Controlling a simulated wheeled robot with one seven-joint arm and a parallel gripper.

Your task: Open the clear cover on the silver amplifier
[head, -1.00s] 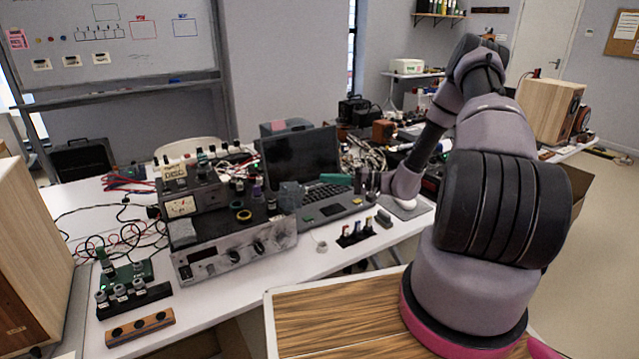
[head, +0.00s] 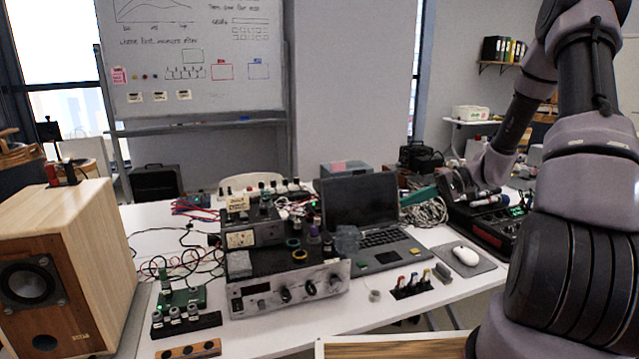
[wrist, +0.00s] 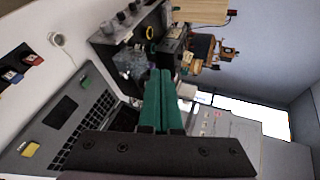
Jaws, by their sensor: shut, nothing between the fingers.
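The silver amplifier (head: 290,287) stands on the white table, with its knobs and dark display facing me. A clear, greyish cover (head: 347,241) shows at the right end of its top and looks closed, though its edges are hard to make out. It also shows in the wrist view (wrist: 131,62), just beyond and left of my fingertips. My gripper (head: 405,200) has green fingers pointing left, to the right of the open laptop's screen and apart from the cover. In the wrist view my gripper (wrist: 160,74) is shut and empty.
The laptop (head: 378,238) lies between my gripper and me, right of the amplifier. A meter unit (head: 240,238) and small rings stand on the amplifier. A mouse (head: 465,256) lies on a pad at right. A wooden speaker (head: 75,240) stands at left. Cables clutter the back.

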